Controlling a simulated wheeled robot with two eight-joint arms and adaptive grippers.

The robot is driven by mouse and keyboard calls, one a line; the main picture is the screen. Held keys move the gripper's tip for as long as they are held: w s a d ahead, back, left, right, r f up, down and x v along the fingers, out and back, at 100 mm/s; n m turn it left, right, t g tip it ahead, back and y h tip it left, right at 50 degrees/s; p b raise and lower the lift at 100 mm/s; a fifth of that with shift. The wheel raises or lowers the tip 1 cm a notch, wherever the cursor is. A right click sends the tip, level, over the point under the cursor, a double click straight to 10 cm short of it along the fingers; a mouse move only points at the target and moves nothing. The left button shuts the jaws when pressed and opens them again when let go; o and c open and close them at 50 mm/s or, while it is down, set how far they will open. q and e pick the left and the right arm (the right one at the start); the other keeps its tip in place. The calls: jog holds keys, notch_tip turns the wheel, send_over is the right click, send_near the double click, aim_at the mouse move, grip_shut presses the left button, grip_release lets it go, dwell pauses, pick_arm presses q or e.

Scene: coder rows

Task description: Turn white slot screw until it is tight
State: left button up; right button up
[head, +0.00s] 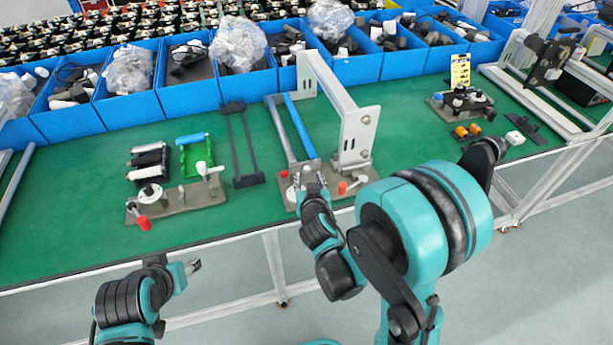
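My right gripper (309,181) is over the left part of the middle fixture's grey base plate (328,187). Its fingers look spread apart, with small white parts (306,169) just behind them. The gripper hides part of this spot, and I cannot make out a slot or tell which white part is the screw. Another white part (362,179) stands at the plate's right end, beside a red knob (342,188). My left gripper (193,267) is off the table's front edge, away from the fixtures and seemingly empty. It is too small to tell whether it is open.
A metal frame (357,135) rises above the middle fixture. A left fixture (178,199) carries a white lever and a red knob (144,223). Blue bins (192,95) line the back. A smaller fixture (462,103) stands right. Green table (60,220) is clear at left.

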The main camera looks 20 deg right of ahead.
aim_at(307, 168)
jog(key=b+x, duration=0.1)
jog(key=x, duration=0.4)
jog(key=shift+w+d+f, duration=0.1)
jog(key=shift+w, duration=0.15)
grip_shut()
